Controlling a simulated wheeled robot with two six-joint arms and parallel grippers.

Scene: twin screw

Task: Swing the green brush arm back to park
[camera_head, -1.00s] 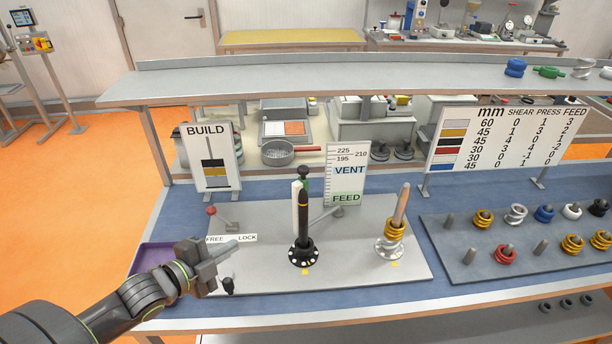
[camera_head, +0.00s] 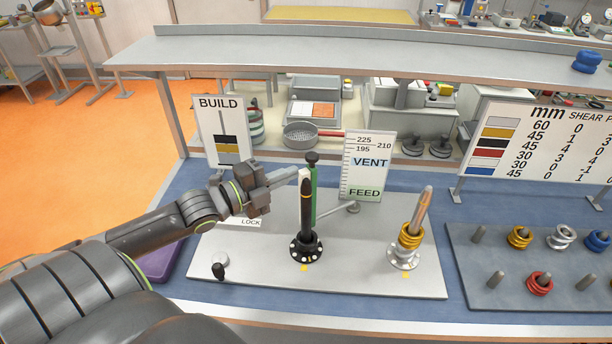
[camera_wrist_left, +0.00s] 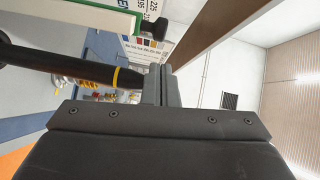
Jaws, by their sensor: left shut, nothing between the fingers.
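The green brush arm (camera_head: 314,198) stands upright just behind and right of the black screw post (camera_head: 305,215), with a dark knob (camera_head: 312,158) above it. In the left wrist view, a green and white bar (camera_wrist_left: 80,12) runs across the top left, with a black knob (camera_wrist_left: 153,28) at its end. The black post with a yellow band (camera_wrist_left: 70,65) lies below that bar there. My left gripper (camera_head: 304,176) is shut and empty. In the head view its tips overlap the post's top; I cannot tell whether they touch it. My right gripper is out of view.
A tilted post with gold and silver rings (camera_head: 409,242) stands to the right on the grey board. The BUILD sign (camera_head: 220,132) is behind my left arm, and the VENT/FEED scale (camera_head: 366,165) is behind the posts. A ring rack (camera_head: 480,275) is far right.

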